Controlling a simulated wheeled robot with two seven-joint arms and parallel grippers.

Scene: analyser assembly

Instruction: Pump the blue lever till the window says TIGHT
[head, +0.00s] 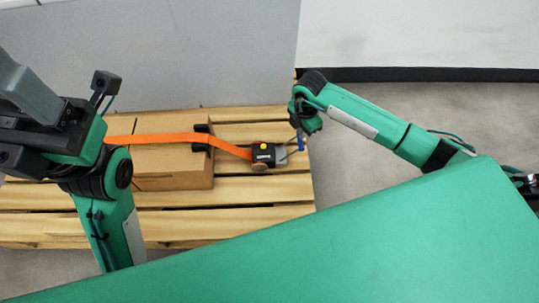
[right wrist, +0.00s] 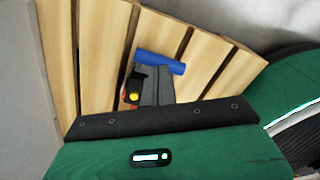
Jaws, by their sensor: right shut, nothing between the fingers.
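The ratchet (head: 265,157), a small black unit with a yellow button and a label too small to read, sits on the pallet at the end of an orange strap (head: 165,138). Its blue lever (head: 301,144) sticks out to the right on a grey arm. In the right wrist view the blue lever (right wrist: 160,62) lies crosswise above the grey arm. My right gripper (head: 299,131) is shut and empty, close by the blue lever; I cannot tell whether it touches. My left gripper (head: 32,92) is at the far left, its fingers not clear.
The strap runs over a cardboard box (head: 174,168) with a black corner piece (head: 202,139) on the wooden pallet (head: 230,196). A grey panel (head: 150,55) stands behind. Grey floor lies open right of the pallet.

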